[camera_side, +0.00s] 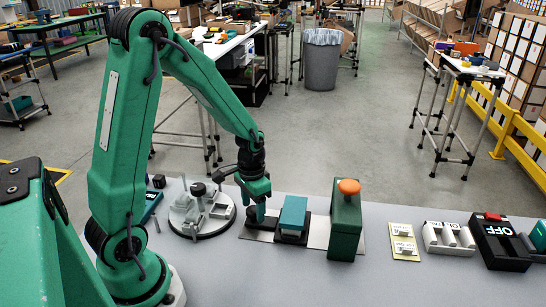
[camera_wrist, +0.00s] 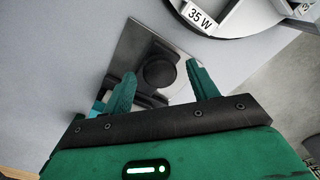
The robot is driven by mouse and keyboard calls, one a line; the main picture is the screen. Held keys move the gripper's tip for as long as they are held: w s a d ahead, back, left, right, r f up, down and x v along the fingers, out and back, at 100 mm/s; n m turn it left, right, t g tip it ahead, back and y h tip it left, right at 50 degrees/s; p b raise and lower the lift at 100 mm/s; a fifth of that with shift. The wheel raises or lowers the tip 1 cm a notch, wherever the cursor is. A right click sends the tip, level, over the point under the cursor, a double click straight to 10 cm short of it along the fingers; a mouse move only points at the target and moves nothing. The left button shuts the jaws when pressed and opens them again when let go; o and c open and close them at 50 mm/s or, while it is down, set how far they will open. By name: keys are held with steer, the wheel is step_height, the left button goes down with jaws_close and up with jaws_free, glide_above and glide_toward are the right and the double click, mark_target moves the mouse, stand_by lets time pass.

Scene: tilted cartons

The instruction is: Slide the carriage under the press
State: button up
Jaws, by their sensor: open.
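The carriage (camera_side: 293,217) is a teal block on a black base. It sits on a flat grey metal plate (camera_side: 318,231), left of the press. The press (camera_side: 345,230) is a dark green upright block with an orange button on top. My gripper (camera_side: 257,211) is low over the plate's left end, left of the teal block. In the wrist view my gripper (camera_wrist: 159,76) is open, with a round black knob (camera_wrist: 160,72) between its fingers. A gap shows around the knob. A sliver of teal (camera_wrist: 97,108) shows beside the left finger; the press is not visible there.
A round dial stand (camera_side: 203,222) marked 35 W in the wrist view is close left of the plate. Right of the press are a yellowish switch plate (camera_side: 404,243), a white switch unit (camera_side: 449,240) and a black OFF box (camera_side: 500,242). The grey table (camera_side: 385,285) is clear in front.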

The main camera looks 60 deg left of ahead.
mark_target(303, 211)
jaws_close()
steer(key=w+d, duration=0.9)
steer(key=shift+w+d, duration=0.3)
steer(key=shift+w, duration=0.1)
steer(key=shift+c, duration=0.8)
jaws_free()
steer(key=shift+o, duration=0.8)
steer(key=shift+s, duration=0.1)
steer(key=shift+r, duration=0.1)
steer(key=shift+r, duration=3.85)
steer(key=shift+r, duration=0.1)
